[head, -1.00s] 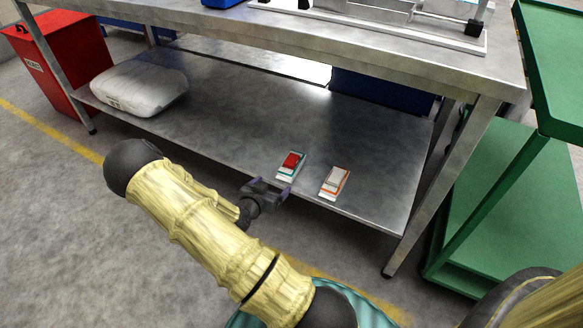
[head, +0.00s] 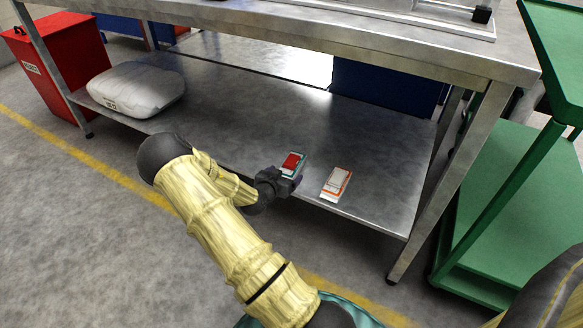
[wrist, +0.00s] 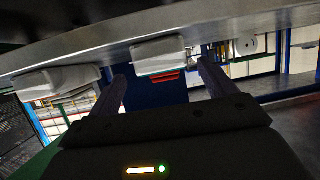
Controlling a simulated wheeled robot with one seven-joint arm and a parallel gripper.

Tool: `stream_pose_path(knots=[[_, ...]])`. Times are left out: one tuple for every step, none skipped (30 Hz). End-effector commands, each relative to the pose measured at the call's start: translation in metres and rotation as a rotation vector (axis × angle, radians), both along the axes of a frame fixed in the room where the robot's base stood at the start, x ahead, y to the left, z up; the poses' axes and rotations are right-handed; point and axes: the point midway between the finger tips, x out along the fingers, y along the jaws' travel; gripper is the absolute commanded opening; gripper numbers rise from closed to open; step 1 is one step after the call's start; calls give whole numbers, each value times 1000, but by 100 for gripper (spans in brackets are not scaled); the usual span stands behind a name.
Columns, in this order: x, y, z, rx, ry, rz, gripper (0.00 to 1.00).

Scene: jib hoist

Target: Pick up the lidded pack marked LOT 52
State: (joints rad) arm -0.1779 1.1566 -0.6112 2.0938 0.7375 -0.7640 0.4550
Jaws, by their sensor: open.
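Two small packs lie on the lower shelf (head: 250,112) of the steel bench, near its front edge. One has a red top on a teal and white base (head: 291,163). The other has a pale top on an orange and white base (head: 336,182). No LOT mark is readable on either, so I cannot tell which is LOT 52. My gripper (head: 290,182) is just in front of the red-topped pack and partly covers its near end. In the wrist view its fingers (wrist: 164,82) are apart, with a white pack end (wrist: 160,52) and red behind it in line between them.
A white sack (head: 136,88) lies at the shelf's left. A red bin (head: 58,75) stands beyond it. The bench leg (head: 452,180) and a green cart (head: 500,210) bound the right side. The bench top (head: 300,35) overhangs the shelf. The shelf's middle is clear.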

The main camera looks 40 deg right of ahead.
Motion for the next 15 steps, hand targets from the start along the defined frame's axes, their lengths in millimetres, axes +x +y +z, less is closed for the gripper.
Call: stream_pose_path(knots=[[1, -2, -2, 0, -1, 0, 84], [2, -3, -4, -1, -2, 0, 84], [4, -6, -6, -1, -3, -1, 84], [5, -8, -8, -1, -3, 0, 84], [7, -10, -9, 0, -2, 0, 84], [9, -13, -12, -1, -3, 0, 84], [11, -16, -13, -1, -3, -1, 84], [12, -19, -15, -1, -3, -1, 84], [14, -22, -16, -1, -3, -2, 84], [16, -25, -18, -1, -2, -2, 84], [18, -29, -19, -1, -2, -2, 84], [20, -33, -21, -1, -2, 0, 84], [21, -35, -22, 0, -1, 0, 84], [22, -37, -22, -1, -1, -1, 84], [23, -39, -22, 0, -1, 0, 84]])
